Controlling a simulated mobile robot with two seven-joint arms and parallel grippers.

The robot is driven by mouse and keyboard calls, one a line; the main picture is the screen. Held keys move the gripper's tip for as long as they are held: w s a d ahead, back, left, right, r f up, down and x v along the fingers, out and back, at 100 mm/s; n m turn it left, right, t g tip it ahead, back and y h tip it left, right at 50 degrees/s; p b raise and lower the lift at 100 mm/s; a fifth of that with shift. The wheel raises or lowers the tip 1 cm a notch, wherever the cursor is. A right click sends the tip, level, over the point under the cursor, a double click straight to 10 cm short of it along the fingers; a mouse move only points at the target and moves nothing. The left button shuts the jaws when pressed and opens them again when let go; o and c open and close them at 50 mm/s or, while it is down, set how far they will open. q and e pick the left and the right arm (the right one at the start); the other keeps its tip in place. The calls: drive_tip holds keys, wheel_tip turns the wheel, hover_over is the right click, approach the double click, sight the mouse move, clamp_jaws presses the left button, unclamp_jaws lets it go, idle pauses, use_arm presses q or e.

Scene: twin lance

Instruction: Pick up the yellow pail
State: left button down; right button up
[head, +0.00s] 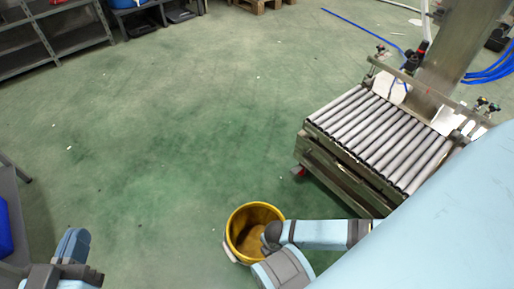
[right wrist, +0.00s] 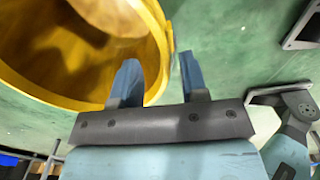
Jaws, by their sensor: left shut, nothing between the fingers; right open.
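The yellow pail (head: 240,222) stands on the green floor at the lower middle of the head view, its open top facing up. My right arm covers its right side there. In the right wrist view the pail (right wrist: 55,82) fills the upper left. My right gripper (right wrist: 158,62) is open. In that view one finger overlaps the pail's mouth and the other is outside the rim, with the rim between them. I cannot tell how deep the fingers reach; no contact is clear. My left gripper (head: 71,244) is shut and empty at the lower left, well away from the pail.
A roller conveyor (head: 380,135) on a metal frame stands right of the pail. Grey shelving (head: 50,40) is at the upper left. A table edge with a blue item (head: 5,228) is at the far left. The floor left of and beyond the pail is clear.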

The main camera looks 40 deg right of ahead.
wheel_tip(320, 180, down, 3)
drive_tip(key=shift+s+d+f+b, duration=0.1)
drive_tip(key=shift+d+b, duration=0.05)
drive_tip(key=shift+b, duration=0.65)
drive_tip(key=shift+f, duration=0.35)
use_arm(q)
drive_tip(key=shift+w+a+r+m+t, duration=0.2)
drive_tip(key=shift+w+a+m+t, duration=0.2)
drive_tip(key=shift+w+m+t, duration=0.45)
use_arm(e)
clamp_jaws()
use_arm(q)
drive_tip(key=shift+s+g, duration=0.2)
drive_tip(key=shift+g, duration=0.05)
use_arm(e)
drive_tip(key=shift+r, duration=0.1)
use_arm(q)
drive_tip(key=shift+r+h, duration=0.1)
drive_tip(key=shift+h, duration=0.2)
use_arm(e)
drive_tip(key=shift+r, duration=0.1)
